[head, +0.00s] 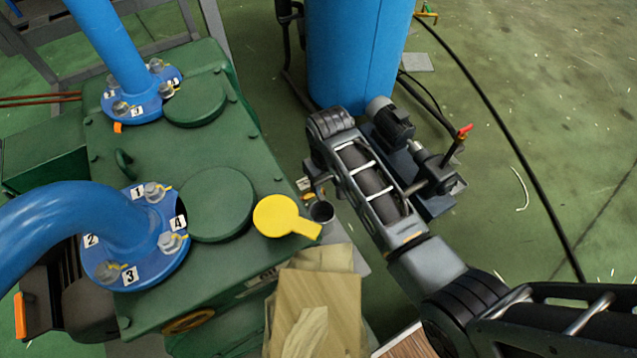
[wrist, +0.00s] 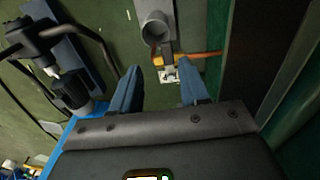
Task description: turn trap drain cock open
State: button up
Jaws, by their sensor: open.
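A small cock with an orange-yellow lever (wrist: 195,55) shows in the wrist view, across a grey pipe with an open round end (wrist: 155,28). A small white tag (wrist: 170,75) sits just below it. I take this to be the trap drain cock; no readable label confirms it. My gripper (wrist: 160,77) is open, its two fingers apart, with the tag showing between the tips and the lever just beyond. Nothing is visibly held, and contact cannot be told. In the head view my gripper (head: 318,184) is beside the green housing, and the cock is mostly hidden and small.
A green machine housing (head: 150,160) with blue flanged pipes (head: 60,215) fills the left. A yellow paddle-shaped piece (head: 280,215) lies on its edge. Cardboard (head: 320,300) is in front. A blue tank (head: 358,50) and a small pump (head: 390,120) stand behind.

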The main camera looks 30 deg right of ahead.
jog(key=shift+w+a+r+g, duration=0.2)
jog(key=shift+w+r, duration=0.1)
jog(key=shift+r, duration=0.25)
jog(key=shift+w+a+r+g, duration=0.1)
jog(key=shift+w+a+r, duration=0.15)
jog(key=shift+r, duration=0.25)
jog(key=shift+f+b, duration=0.8)
jog(key=shift+f, duration=3.1)
jog(key=shift+c, duration=0.3)
grip_shut()
